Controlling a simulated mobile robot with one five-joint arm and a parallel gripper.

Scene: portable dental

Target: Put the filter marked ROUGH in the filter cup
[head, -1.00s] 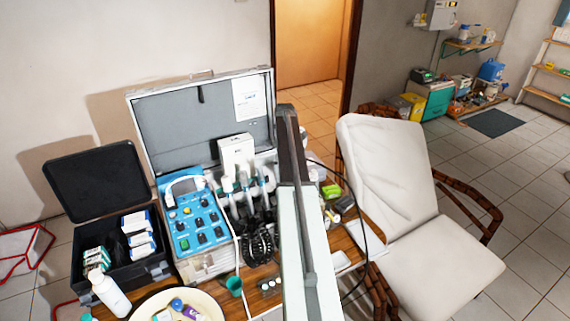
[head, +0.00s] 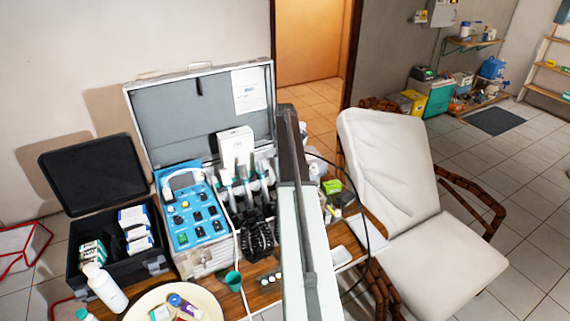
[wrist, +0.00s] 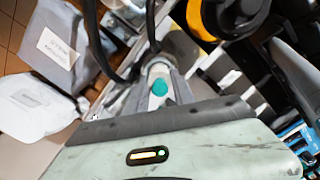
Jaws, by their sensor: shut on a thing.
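My gripper (wrist: 160,85) shows in the wrist view past the dark edge of my pale hand. It appears shut on a small white and teal piece (wrist: 159,89), with grey parts on both sides. No ROUGH mark is readable on it. In the head view my arm crosses the middle and hides the gripper. I cannot pick out the filter cup for certain. A teal cup (head: 234,281) stands on the wooden table left of my arm.
A black box (head: 105,220) and a cream bowl (head: 208,298) are at left. A white reclining chair (head: 390,160) is at right. A black cable (head: 366,225) hangs right of my arm.

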